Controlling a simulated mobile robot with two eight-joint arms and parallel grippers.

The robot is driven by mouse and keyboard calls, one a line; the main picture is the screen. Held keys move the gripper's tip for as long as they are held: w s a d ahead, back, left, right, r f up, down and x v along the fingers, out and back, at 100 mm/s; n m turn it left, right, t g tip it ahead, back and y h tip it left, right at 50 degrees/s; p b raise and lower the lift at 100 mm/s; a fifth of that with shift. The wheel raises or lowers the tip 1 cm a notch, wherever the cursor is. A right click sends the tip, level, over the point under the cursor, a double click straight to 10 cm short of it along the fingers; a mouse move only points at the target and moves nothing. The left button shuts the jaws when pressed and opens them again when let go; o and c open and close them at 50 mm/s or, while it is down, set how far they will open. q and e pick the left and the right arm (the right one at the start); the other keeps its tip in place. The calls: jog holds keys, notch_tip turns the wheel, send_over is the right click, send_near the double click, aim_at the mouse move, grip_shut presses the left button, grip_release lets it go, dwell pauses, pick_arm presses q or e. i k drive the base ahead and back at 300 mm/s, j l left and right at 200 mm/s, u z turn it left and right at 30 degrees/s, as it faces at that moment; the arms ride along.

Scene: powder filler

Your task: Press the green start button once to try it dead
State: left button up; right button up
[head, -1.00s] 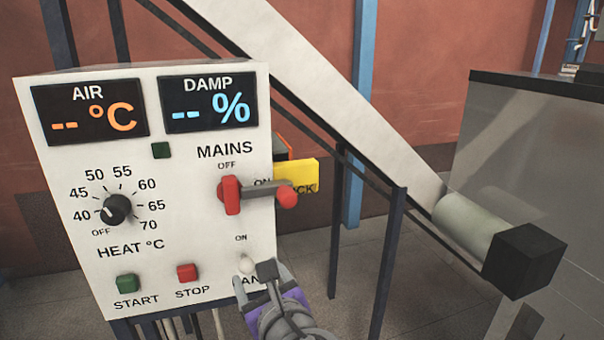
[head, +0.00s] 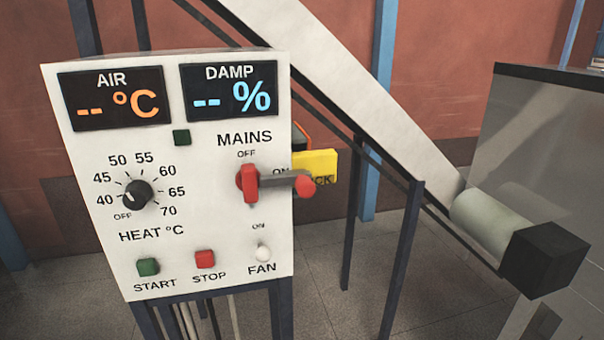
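The green START button (head: 148,267) sits at the lower left of the white control box (head: 225,210), above the word START. Nothing touches it or covers it. The red STOP button (head: 205,259) is to its right. The red MAINS handle (head: 248,183) has a grey lever that points right, ending in a red knob (head: 304,185) near the word ON. The AIR display (head: 115,97) and DAMP display (head: 229,90) show dashes. Neither of my grippers is in view.
The HEAT dial (head: 137,194), white FAN switch (head: 263,252) and a dark green square (head: 181,137) are on the same panel. A yellow tag (head: 316,164) hangs at the box's right side. A sloping chute (head: 370,110) and a grey cabinet (head: 540,150) stand to the right.

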aim_at(146, 267)
jog(key=u, duration=1.25)
